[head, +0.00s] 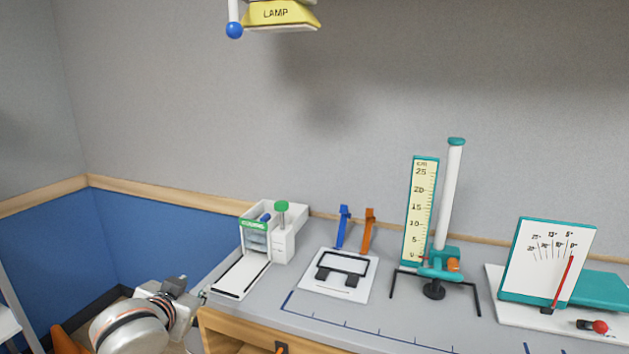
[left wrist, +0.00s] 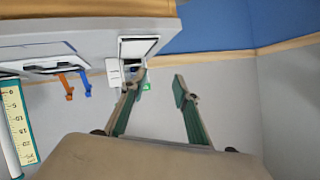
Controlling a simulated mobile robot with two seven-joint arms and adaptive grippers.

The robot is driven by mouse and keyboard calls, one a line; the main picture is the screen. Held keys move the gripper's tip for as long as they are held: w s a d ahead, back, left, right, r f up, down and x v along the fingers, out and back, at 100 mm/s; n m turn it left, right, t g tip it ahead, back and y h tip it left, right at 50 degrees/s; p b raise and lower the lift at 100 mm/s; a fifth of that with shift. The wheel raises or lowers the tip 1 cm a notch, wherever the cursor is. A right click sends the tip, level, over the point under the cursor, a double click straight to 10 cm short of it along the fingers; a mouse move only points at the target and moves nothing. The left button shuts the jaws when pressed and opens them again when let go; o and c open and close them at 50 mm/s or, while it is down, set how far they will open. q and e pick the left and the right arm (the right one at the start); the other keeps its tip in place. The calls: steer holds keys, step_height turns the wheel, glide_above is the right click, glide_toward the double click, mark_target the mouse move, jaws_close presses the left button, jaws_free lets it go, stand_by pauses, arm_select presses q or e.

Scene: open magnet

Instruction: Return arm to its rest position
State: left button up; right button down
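My left gripper (head: 203,295) is low at the left end of the workbench, beside its edge in the head view. My pale left wrist hides much of it there. In the left wrist view its two green-lined fingers (left wrist: 160,86) are spread apart with nothing held between them. A white device with a green top (head: 282,240) stands on the bench to the right of this gripper. It also shows in the left wrist view (left wrist: 114,72), close to one finger. My right gripper is in neither view.
A yellow lamp sign (head: 281,14) hangs above. Blue wall panelling (head: 160,235) borders the left.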

arm_select(q)
steer(key=s+a+f+m+g+y, duration=0.25)
steer(key=s+a+f, duration=0.25)
steer(key=s+f, duration=0.75)
steer(key=s+a+f+m+g+y, duration=0.1)
steer(key=s+a+f+g, duration=0.3)
steer(key=s+f, duration=0.85)
steer(key=s+d+f+n+t+h, duration=0.1)
steer(key=d+f+t+h, duration=0.1)
steer(key=d+f, duration=0.3)
steer(key=d+f+n+t+h, duration=0.1)
steer(key=d+f+h, duration=0.3)
steer(key=d, duration=0.6)
steer(key=shift+s+d+f+n+t+h, duration=0.15)
steer(key=shift+s+f+n+t+h, duration=0.2)
steer(key=shift+t+h, duration=0.4)
